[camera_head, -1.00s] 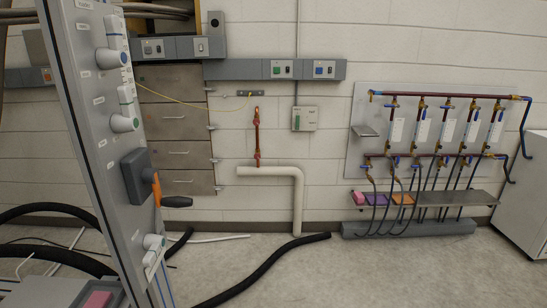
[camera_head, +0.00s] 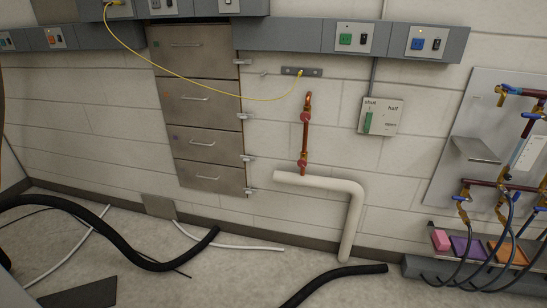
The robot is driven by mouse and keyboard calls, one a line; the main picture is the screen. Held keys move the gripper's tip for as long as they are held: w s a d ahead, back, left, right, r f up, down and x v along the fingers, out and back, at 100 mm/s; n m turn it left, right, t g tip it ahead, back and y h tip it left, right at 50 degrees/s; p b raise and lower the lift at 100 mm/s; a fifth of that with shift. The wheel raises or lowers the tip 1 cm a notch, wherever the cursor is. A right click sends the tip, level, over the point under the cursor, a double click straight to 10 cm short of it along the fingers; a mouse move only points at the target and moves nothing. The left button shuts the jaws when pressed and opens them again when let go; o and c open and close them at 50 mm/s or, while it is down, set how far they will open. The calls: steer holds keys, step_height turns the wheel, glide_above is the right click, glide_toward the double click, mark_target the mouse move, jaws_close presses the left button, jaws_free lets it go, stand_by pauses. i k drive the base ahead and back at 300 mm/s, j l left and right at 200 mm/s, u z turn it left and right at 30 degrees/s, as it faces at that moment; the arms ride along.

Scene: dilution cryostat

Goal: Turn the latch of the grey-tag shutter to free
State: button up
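The likely shutters are a stack of several brown panels with pale handles on the back wall. I point at the top panel (camera_head: 195,62), the second panel (camera_head: 202,112) and the bottom panel (camera_head: 215,178). Small pale latches stick out along their right edge, such as the top latch (camera_head: 243,62), the second latch (camera_head: 243,115) and the lowest latch (camera_head: 251,191). Small coloured tags sit near the panels' left edges. I cannot tell which tag is grey, nor the latch settings. All the panels look closed. My gripper is not in view.
A grey socket rail (camera_head: 300,36) runs above, with a drooping yellow cable (camera_head: 175,76). A copper pipe (camera_head: 305,135), a white bent pipe (camera_head: 330,184) and a switch box (camera_head: 381,116) are to the right. Black hoses (camera_head: 130,243) lie on the floor, which has free patches between them.

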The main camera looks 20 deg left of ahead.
mark_target(248, 190)
steer(key=i+l+u, duration=0.1)
steer(key=i+u, duration=0.25)
steer(key=i, duration=0.15)
steer(key=i+l+u, duration=0.35)
steer(key=i, duration=0.15)
steer(key=i+l+u, duration=0.45)
steer(key=i+u, duration=0.25)
steer(key=i+l+u, duration=0.1)
steer(key=u, duration=0.25)
steer(key=i+l+u, duration=0.45)
steer(key=i+l, duration=0.3)
steer(key=i+l+u, duration=0.1)
steer(key=i+l, duration=0.3)
steer(key=l, duration=0.25)
